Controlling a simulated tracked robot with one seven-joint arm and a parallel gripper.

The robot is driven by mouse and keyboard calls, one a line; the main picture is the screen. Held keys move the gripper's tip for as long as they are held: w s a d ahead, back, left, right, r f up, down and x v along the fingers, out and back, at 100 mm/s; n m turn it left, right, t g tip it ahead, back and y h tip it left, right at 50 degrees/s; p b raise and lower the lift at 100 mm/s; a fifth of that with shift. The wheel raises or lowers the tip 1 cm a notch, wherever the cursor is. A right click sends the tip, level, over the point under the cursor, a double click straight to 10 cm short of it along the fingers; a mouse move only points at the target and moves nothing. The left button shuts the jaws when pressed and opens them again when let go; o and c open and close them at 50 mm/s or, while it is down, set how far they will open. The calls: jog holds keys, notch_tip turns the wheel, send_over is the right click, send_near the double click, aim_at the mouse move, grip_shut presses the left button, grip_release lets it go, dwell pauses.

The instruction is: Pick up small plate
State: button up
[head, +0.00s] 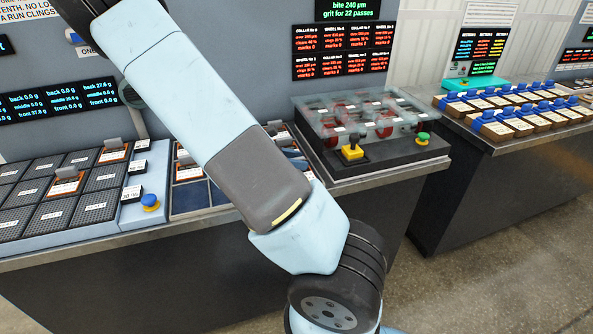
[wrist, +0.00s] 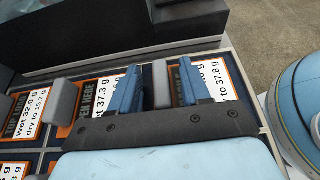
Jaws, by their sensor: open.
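Several small orange-edged plates with white labels and upright grey tabs lie in dark blue compartments. I cannot tell which is the small plate of the task. My gripper (wrist: 159,72) is open above these plates. Its two blue fingers stand either side of a grey tab (wrist: 161,84), with gaps visible; contact cannot be judged.
A left rack (head: 20,233) holds dark mesh squares and orange-edged plates beside a blue button (head: 150,201). A black block (wrist: 190,22) stands just beyond the tray. A clear-covered machine (head: 365,120) with a yellow control sits to the right. Another bench (head: 490,148) stands beyond a gap.

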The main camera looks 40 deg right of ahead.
jog(key=shift+c, duration=0.4)
grip_shut()
